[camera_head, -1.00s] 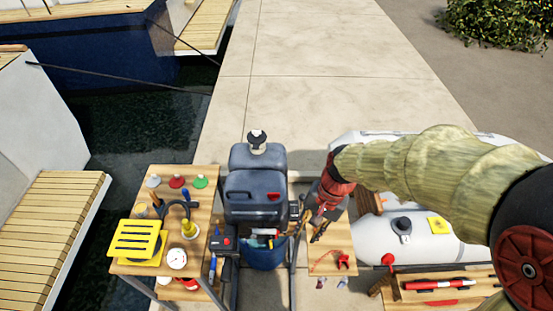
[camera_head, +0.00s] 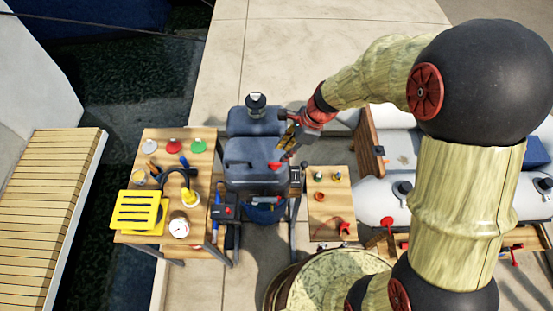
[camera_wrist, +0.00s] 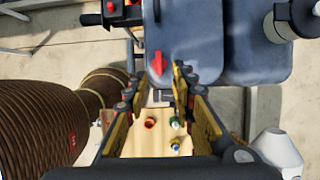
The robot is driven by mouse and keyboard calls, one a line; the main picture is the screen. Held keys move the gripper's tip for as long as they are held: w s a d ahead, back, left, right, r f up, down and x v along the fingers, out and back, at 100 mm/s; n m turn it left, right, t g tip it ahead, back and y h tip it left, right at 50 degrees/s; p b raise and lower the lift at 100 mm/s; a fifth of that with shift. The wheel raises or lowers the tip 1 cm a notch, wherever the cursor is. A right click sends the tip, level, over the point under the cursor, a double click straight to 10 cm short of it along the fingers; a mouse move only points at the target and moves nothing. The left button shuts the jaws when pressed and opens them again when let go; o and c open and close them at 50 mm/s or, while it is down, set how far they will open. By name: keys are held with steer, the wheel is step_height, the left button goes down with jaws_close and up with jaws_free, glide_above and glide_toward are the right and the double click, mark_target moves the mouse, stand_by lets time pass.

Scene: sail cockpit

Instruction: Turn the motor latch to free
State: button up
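The grey outboard motor (camera_head: 245,160) stands between two wooden tables. The motor latch, a small red pointed lever (camera_head: 274,165), sits on the right part of its cowl. In the wrist view the red latch (camera_wrist: 157,63) lies on the grey cowl (camera_wrist: 190,60), pointing up in the picture. My gripper (camera_head: 284,152) is at the right edge of the cowl, close to the latch. In the wrist view my gripper (camera_wrist: 160,80) has its yellow-and-black fingers apart, with the latch showing in the gap between their tips. Nothing is held. Contact with the latch cannot be told.
The left table (camera_head: 143,229) carries a yellow grate (camera_head: 140,211), coloured knobs and a gauge (camera_head: 179,228). The small right table (camera_head: 330,225) holds several small items. A grey inflatable boat (camera_head: 375,213) lies further right. Bare paving (camera_head: 290,50) is behind the motor.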

mark_target(275, 163)
steer(key=b+x, duration=0.1)
steer(key=x, duration=0.6)
steer(key=shift+s+f, duration=0.1)
steer(key=shift+f, duration=0.15)
steer(key=shift+c, duration=0.2)
jaws_close()
